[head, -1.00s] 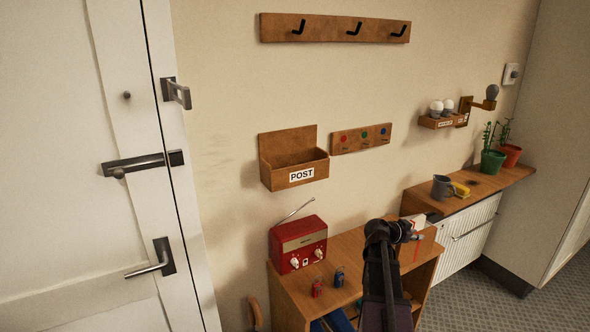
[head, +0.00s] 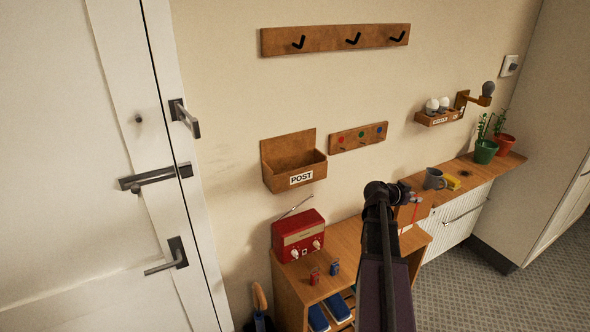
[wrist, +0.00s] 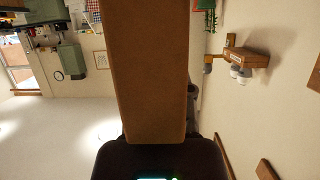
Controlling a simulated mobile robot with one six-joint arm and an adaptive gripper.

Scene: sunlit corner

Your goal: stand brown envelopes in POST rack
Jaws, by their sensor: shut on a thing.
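The wooden POST rack (head: 302,180) hangs on the wall at the centre of the head view. It has a white POST label, and no envelope shows above its front. My gripper (head: 406,197) is to the right of the rack and slightly lower in the picture, over the right end of the wooden shelf unit. It is shut on a brown envelope (wrist: 148,70), which fills the middle of the wrist view. In the head view the envelope (head: 416,211) is partly hidden by my arm, and a red strip shows beside it. The fingertips are mostly hidden.
A red radio (head: 298,236) with a raised aerial stands on the shelf unit (head: 345,243) below the rack. Two small items (head: 325,272) stand near its front. A key board (head: 358,137) hangs right of the rack. A grey mug (head: 434,179) stands on the right counter.

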